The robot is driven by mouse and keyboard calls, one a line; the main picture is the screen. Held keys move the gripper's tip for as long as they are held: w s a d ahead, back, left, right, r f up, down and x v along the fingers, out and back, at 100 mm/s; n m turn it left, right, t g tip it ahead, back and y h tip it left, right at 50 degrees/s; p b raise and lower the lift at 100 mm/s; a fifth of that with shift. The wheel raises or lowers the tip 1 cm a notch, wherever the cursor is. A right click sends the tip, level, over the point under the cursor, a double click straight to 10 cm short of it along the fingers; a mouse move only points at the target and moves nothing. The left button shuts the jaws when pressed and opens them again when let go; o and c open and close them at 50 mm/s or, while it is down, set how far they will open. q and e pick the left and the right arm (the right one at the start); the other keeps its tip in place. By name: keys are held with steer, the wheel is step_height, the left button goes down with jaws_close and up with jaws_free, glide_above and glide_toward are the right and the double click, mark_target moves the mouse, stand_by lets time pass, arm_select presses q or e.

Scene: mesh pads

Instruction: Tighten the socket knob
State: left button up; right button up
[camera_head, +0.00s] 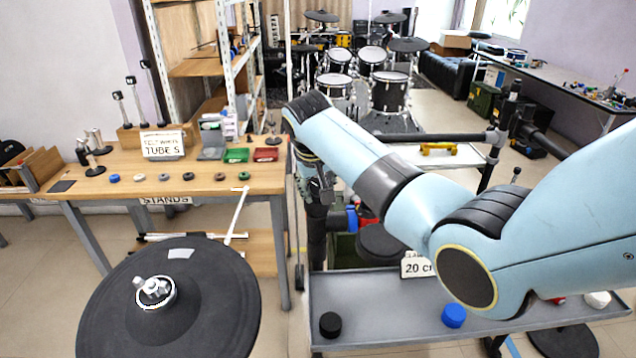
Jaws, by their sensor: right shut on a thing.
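My right gripper (320,190) hangs at the end of the blue-grey arm in the middle of the view, pointing down. It is shut on what seems to be the socket knob, which the fingers and wrist hide, so its shape and turn cannot be told. A dark upright post (316,245) stands just below the gripper. A blue part (352,217) sits right beside it, with a red part partly hidden behind my arm. My left gripper is not in view.
A round black pad (215,285) with a metal wing nut (154,292) fills the lower left. A grey tray table (385,318) holds a black knob (330,324) and a blue knob (453,316). A wooden bench (215,165) stands left. A horizontal dark tube (440,137) runs behind my arm.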

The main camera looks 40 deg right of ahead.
steer(key=shift+r+m+y+p, duration=0.2)
steer(key=shift+m+y+p, duration=0.2)
steer(key=shift+m+p, duration=0.6)
steer(key=m+y+p, duration=0.1)
steer(key=m+p, duration=0.1)
steer(key=m, duration=0.1)
steer(key=shift+d+t, duration=0.1)
steer(key=shift+t, duration=0.3)
steer(key=shift+f+m+t+y+p, duration=0.15)
steer(key=shift+m+t+y+p, duration=0.15)
steer(key=shift+m+p, duration=0.5)
steer(key=shift+m+t, duration=0.4)
steer(key=shift+m, duration=0.5)
steer(key=o, duration=1.2)
steer(key=shift+s, duration=0.15)
